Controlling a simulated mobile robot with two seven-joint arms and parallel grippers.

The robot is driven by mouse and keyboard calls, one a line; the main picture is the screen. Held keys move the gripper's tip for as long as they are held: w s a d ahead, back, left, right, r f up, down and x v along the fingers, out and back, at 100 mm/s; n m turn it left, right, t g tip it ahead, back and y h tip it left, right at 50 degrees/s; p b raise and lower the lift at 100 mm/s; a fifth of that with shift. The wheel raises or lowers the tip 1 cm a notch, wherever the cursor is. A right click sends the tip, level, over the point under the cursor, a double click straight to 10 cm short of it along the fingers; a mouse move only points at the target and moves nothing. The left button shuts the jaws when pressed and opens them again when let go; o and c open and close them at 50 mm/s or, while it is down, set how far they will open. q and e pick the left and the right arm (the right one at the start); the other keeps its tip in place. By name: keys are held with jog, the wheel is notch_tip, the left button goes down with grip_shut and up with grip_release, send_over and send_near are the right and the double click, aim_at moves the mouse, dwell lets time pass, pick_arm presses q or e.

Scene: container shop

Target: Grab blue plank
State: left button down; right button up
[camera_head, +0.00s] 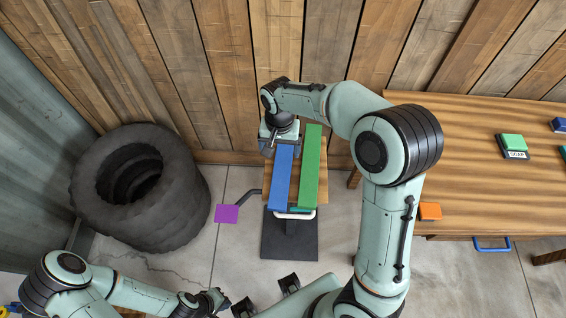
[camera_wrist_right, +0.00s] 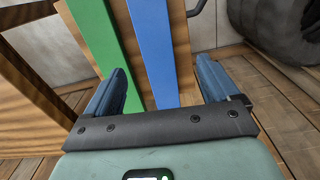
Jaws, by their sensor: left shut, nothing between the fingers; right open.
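The blue plank (camera_head: 281,180) lies lengthwise on a small wooden stand, just left of a parallel green plank (camera_head: 310,165). My right gripper (camera_head: 279,148) is over the far end of the blue plank, which it partly hides. In the right wrist view the gripper (camera_wrist_right: 160,68) is open, and the blue plank (camera_wrist_right: 152,45) runs between its fingers in the picture. The green plank (camera_wrist_right: 97,35) passes close to the left finger there. I cannot tell whether the fingers reach around the blue plank or stay above it. My left gripper (camera_head: 216,298) is shut and empty at the bottom.
The stand has a dark base plate (camera_head: 290,245) and a purple square (camera_head: 227,213) on a side arm. Stacked tires (camera_head: 140,188) stand left. A plank wall is close behind.

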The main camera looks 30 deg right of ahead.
aim_at(283, 164)
notch_tip(283, 164, down, 4)
jog(key=shift+w+d+r, duration=0.1)
jog(key=shift+r, duration=0.05)
jog(key=shift+d+f, duration=0.25)
jog(key=shift+f, duration=1.1)
jog(key=shift+d+f, duration=0.2)
jog(key=shift+f, duration=1.15)
jog(key=shift+w, duration=0.1)
jog(key=c, duration=1.3)
jog(key=shift+o, duration=0.2)
jog(key=shift+r, duration=0.15)
